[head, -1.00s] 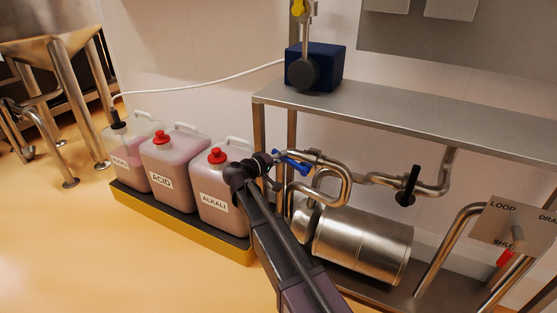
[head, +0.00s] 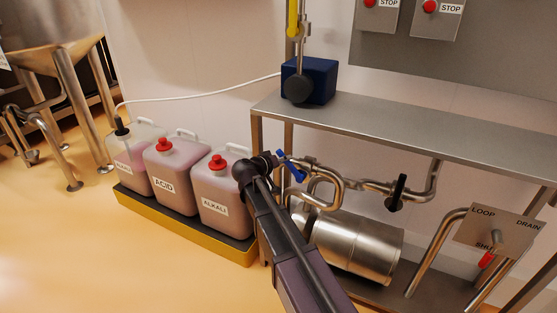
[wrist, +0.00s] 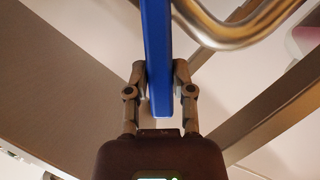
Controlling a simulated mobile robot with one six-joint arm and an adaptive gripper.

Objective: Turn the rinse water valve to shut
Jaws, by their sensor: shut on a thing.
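A blue lever (head: 293,168) sits on the steel pipework (head: 325,184) below the shelf; no label shows on it. It slants down to the right in the head view. My gripper (head: 274,160) is at its upper left end. In the wrist view my gripper (wrist: 160,72) has one finger on each side of the blue lever (wrist: 157,35), shut on it near its end. The valve body behind the lever is hard to make out, partly hidden by my gripper.
Alkali and acid canisters (head: 172,166) stand in a yellow-edged tray (head: 190,222) left of my arm. A steel cylinder (head: 352,245) lies under the pipes. A black-handled valve (head: 398,190) and a red-handled LOOP/DRAIN valve (head: 487,259) are further right. A steel shelf (head: 400,128) runs above.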

